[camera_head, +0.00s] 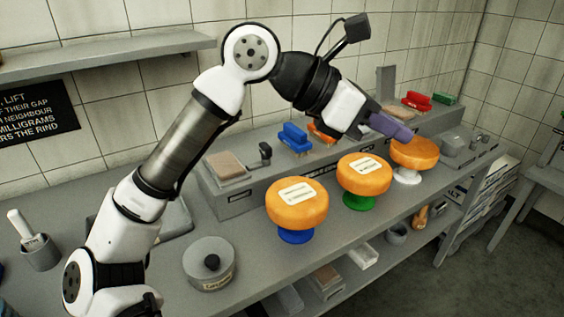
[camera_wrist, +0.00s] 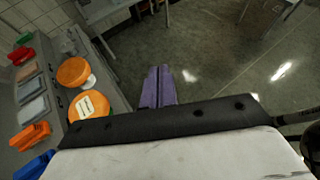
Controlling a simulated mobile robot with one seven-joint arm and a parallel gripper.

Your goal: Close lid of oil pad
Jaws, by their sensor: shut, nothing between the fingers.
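My gripper (camera_head: 408,135) has purple fingers pressed together, empty, above the bench between the middle and right cheese wheels. In the wrist view the fingers (camera_wrist: 160,72) point out over the floor. I cannot tell for sure which thing is the oil pad. A grey panel (camera_head: 386,78) stands upright at the back of the raised ledge, behind my gripper; it may be an open lid, and its base is hidden by my arm. A tan pad (camera_head: 226,165) in a grey tray sits at the ledge's left end. Flat grey trays (camera_wrist: 32,88) show in the wrist view.
Three orange cheese wheels stand on blue, green and white stands: left (camera_head: 297,203), middle (camera_head: 364,174), right (camera_head: 414,153). Blue (camera_head: 295,137), red (camera_head: 416,100) and green (camera_head: 444,98) items line the ledge. A round lidded pot (camera_head: 210,264) stands in front.

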